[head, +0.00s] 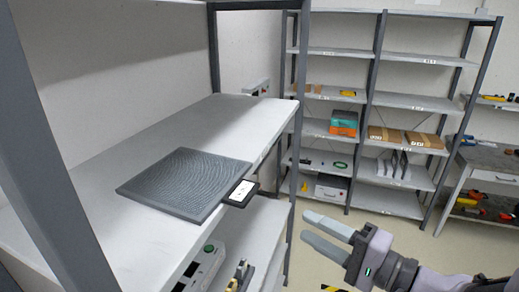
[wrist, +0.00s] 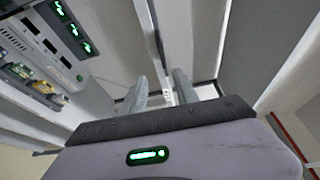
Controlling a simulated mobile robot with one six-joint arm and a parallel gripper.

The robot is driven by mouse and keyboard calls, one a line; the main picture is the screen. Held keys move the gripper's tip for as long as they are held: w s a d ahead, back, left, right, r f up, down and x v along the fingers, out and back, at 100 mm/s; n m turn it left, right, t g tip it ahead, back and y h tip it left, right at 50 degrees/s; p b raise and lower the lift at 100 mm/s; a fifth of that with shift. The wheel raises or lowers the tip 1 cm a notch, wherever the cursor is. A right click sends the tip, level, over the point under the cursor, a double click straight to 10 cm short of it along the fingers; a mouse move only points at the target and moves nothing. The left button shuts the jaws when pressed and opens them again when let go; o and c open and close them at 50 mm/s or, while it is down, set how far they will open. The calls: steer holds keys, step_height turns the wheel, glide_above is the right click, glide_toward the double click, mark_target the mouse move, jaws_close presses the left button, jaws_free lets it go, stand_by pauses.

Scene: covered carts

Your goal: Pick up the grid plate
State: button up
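The grid plate (head: 184,181) is a flat, dark grey square with a fine patterned top. It lies flat on the upper shelf board in the head view, near the board's front edge. A black tab with a white label (head: 240,192) is at its right corner and reaches out at the shelf edge. My gripper (head: 307,226) is to the right of the plate, out in front of the shelf and apart from it. Its two fingers are spread with nothing between them, as the wrist view (wrist: 160,82) also shows. I cannot make out the plate in the wrist view.
The shelf board (head: 225,125) is bare behind the plate. Shelf posts (head: 297,110) stand at its ends. Devices (head: 200,270) sit on a lower board. A back rack (head: 405,100) holds boxes, and a bench (head: 490,165) stands right. Floor is open around my gripper.

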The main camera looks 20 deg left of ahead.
steer(key=p, duration=0.3)
glide_toward(252, 196)
steer(key=p+x, duration=0.3)
steer(key=x, duration=0.7)
steer(key=shift+w+a+p, duration=0.2)
steer(key=shift+a+p, duration=0.05)
steer(key=shift+p, duration=0.15)
steer(key=shift+w+a+f, duration=0.15)
steer(key=shift+c, duration=0.7)
steer(key=shift+s+d, duration=0.2)
steer(key=shift+d, duration=0.05)
steer(key=c, duration=0.3)
steer(key=shift+w+a, duration=0.1)
jaws_close()
